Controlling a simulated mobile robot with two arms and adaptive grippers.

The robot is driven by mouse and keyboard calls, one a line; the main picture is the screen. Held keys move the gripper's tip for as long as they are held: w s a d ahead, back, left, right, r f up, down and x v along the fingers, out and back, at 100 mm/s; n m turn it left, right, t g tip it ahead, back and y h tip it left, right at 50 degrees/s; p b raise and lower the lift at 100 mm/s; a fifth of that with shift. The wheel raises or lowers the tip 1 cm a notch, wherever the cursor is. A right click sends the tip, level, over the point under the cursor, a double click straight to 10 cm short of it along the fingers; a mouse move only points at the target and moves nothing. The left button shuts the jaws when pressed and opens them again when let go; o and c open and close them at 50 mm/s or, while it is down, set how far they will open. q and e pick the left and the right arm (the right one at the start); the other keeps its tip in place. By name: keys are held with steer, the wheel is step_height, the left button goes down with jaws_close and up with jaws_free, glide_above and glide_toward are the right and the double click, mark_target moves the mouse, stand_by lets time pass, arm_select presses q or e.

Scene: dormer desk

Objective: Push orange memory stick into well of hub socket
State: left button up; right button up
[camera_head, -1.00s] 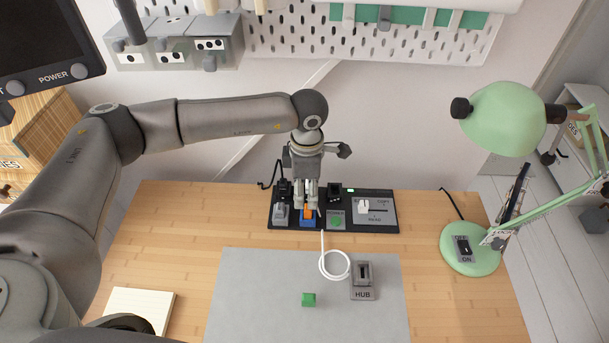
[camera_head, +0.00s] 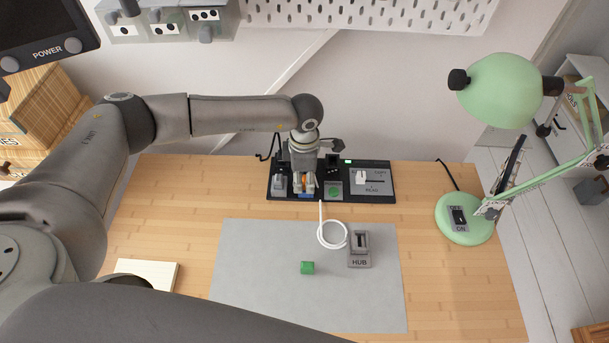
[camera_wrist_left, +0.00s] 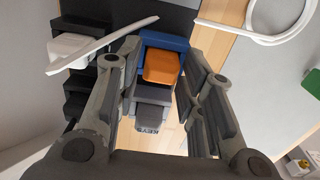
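The orange memory stick (camera_wrist_left: 161,68) sits by a blue block (camera_wrist_left: 160,43) on the black panel at the back of the desk; in the head view only a sliver of its orange shows. My left gripper (camera_head: 304,186) is down over it, and in the left wrist view its fingers (camera_wrist_left: 160,78) stand on either side of the stick with visible gaps. It looks open. The grey hub (camera_head: 360,261), with a dark upright slot in its top, stands on the grey mat (camera_head: 260,290). My right gripper is not in view.
The black panel (camera_head: 345,196) also bears switches and a slider. A green lamp (camera_head: 466,220) stands at right. The mat's front is clear.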

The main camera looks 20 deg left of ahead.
mark_target(304, 177)
arm_select(q)
steer(key=c, duration=0.6)
steer(key=shift+r, duration=0.1)
steer(key=shift+r+p, duration=0.35)
steer(key=shift+r, duration=0.35)
steer(key=shift+r+p, duration=1.35)
steer(key=shift+r, duration=1)
